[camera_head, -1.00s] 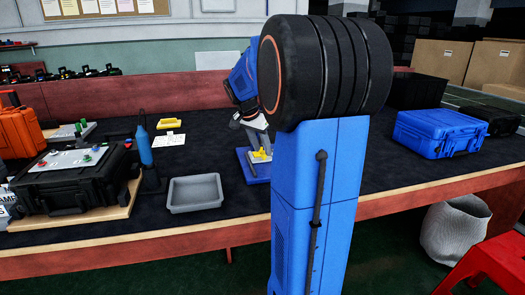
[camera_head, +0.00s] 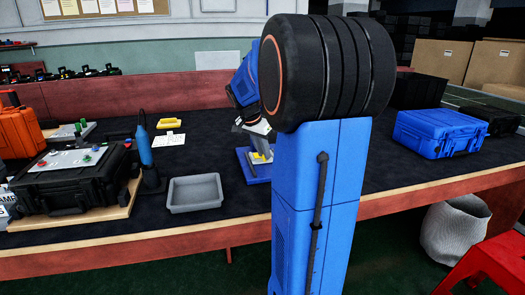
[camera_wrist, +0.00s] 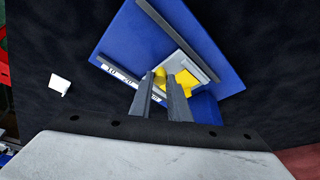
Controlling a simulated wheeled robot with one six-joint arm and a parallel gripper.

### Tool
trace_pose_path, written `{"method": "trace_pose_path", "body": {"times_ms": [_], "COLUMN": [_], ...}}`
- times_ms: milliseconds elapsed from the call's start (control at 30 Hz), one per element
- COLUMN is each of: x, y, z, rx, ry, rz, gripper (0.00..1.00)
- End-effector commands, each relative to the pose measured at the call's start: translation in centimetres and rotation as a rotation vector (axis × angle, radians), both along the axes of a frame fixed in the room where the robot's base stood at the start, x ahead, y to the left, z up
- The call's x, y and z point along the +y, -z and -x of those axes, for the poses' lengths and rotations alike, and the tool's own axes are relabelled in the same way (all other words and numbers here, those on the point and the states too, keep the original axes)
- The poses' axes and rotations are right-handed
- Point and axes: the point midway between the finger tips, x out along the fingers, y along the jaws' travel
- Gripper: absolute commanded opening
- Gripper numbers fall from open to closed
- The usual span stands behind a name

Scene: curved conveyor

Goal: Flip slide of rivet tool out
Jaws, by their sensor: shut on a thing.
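The rivet tool has a blue base (camera_wrist: 205,50) with a grey rail along one side and a scale marked with numbers. It also shows in the head view (camera_head: 246,166), partly hidden by my arm. A grey plate with yellow parts (camera_wrist: 187,82), seemingly the slide, sits on the base. My gripper (camera_wrist: 161,78) is over the tool, its two fingers close together. It is shut on a small yellow piece (camera_wrist: 159,75) beside the plate. In the head view my gripper (camera_head: 261,150) points down at the tool.
A grey tray (camera_head: 195,193) stands left of the tool. A yellow part (camera_head: 169,123) and a white paper (camera_head: 171,139) lie behind it. A blue upright tool (camera_head: 145,150) and a black case (camera_head: 75,180) are further left. A blue case (camera_head: 440,132) stands at right.

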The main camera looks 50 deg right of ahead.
Motion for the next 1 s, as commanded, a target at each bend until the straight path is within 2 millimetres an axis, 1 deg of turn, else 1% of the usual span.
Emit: {"method": "trace_pose_path", "body": {"times_ms": [33, 300, 500, 667, 933, 967, 1000], "x": [0.5, 2.9, 4.2, 4.5, 4.5, 4.5, 4.5], "y": [-0.1, -0.1, -0.1, 0.0, 0.0, 0.0, 0.0], "z": [0.8, 4.7, 6.7, 7.2, 7.4, 7.4, 7.4], "rx": [-0.001, -0.002, -0.002, -0.001, 0.003, 0.003, 0.002], "ry": [0.000, 0.000, 0.000, 0.000, 0.001, 0.001, 0.001], "rz": [0.000, 0.001, 0.001, 0.000, -0.002, -0.002, -0.002], "gripper": [0.00, 0.00, 0.00, 0.00, 0.00, 0.23, 0.33]}}
